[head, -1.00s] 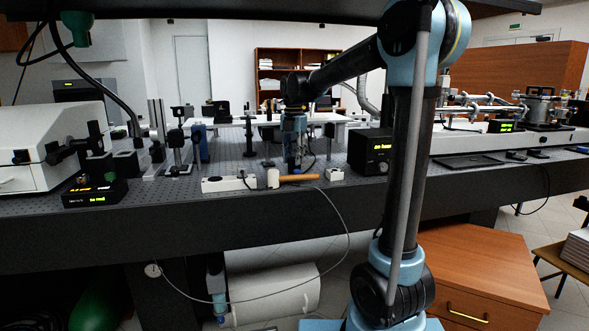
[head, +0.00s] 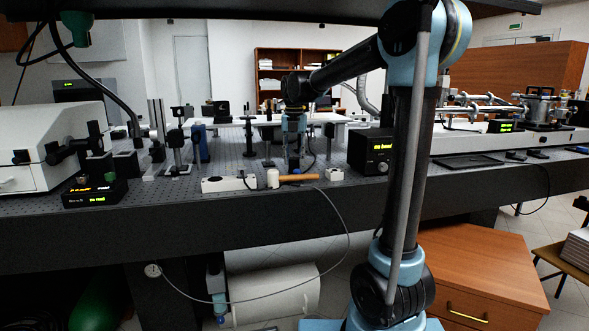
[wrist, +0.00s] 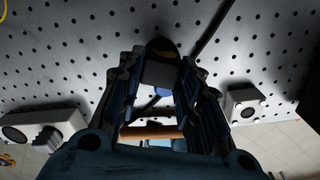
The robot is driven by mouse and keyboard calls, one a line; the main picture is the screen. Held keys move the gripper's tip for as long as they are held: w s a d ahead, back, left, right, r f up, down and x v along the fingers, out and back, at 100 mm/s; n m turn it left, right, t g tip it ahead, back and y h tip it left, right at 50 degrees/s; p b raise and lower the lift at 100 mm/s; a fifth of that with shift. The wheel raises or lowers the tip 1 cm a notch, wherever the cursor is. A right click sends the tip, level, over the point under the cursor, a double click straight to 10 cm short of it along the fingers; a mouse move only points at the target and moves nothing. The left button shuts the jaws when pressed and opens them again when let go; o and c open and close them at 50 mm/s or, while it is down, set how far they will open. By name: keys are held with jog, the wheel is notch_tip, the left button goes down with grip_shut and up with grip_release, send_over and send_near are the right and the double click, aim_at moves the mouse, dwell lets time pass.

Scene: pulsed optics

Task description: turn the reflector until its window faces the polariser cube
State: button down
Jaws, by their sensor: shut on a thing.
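My gripper (wrist: 160,66) points down over the perforated table, with its jaws shut on a dark, rounded piece (wrist: 160,75), which I take to be the reflector. A blue patch shows just below this piece in the wrist view. The window is not visible, so I cannot tell which way it faces. In the head view my gripper (head: 294,152) stands low over the table behind an orange-handled tool, and the held piece is too small and covered to make out. I cannot pick out the polariser cube with certainty.
A black display box (head: 371,150) stands to the right. Posts and mounts (head: 178,150) stand to the left. A cable hangs over the edge.

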aim_at(295, 158)
jog(key=shift+f, duration=0.1)
dwell(0.7)
jog(key=c, duration=1.1)
grip_release()
jog(key=shift+o, duration=0.2)
notch_tip(295, 158, up, 12)
jog(key=shift+d+f, duration=0.1)
